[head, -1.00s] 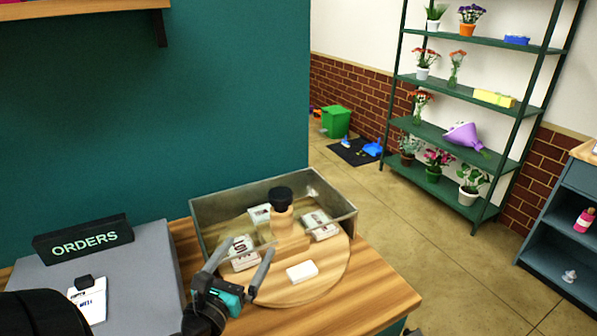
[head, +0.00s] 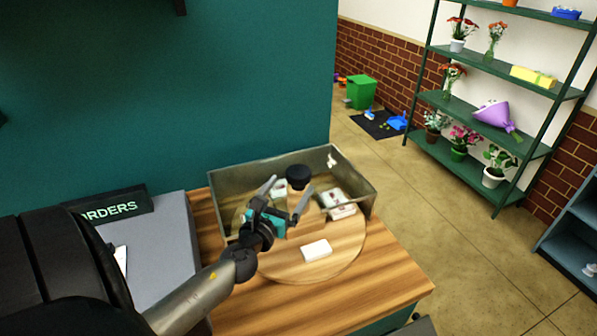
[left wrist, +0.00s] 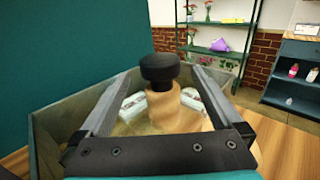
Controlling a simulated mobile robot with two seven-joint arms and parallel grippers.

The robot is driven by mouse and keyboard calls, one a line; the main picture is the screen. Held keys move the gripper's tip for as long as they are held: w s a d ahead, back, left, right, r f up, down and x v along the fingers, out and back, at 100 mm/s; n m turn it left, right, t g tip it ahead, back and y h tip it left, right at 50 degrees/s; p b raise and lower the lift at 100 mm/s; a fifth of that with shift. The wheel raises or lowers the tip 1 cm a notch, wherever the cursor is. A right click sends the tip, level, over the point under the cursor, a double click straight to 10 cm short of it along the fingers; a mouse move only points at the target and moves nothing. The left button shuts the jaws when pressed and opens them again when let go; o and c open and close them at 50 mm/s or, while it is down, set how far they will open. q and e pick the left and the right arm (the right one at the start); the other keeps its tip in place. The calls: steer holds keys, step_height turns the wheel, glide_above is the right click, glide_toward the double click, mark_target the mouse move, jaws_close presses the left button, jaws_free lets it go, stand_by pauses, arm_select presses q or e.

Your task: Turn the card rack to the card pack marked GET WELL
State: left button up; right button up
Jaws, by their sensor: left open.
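The card rack is a round wooden turntable (head: 340,262) with a central post topped by a black knob (head: 298,177). In the left wrist view the knob (left wrist: 160,69) and wooden post (left wrist: 172,110) lie between and beyond the open fingers, with no visible contact. The right gripper is not seen.
A clear-walled box (head: 345,165) surrounds the back and sides of the rack. A grey mat with the ORDERS sign (head: 112,206) lies to the left. A green shelf (head: 470,105) of flowers stands behind right. The counter's front right (head: 390,285) is clear.

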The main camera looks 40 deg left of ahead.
mark_target(294, 182)
arm_select(q)
steer(key=shift+x, duration=3)
jaws_close()
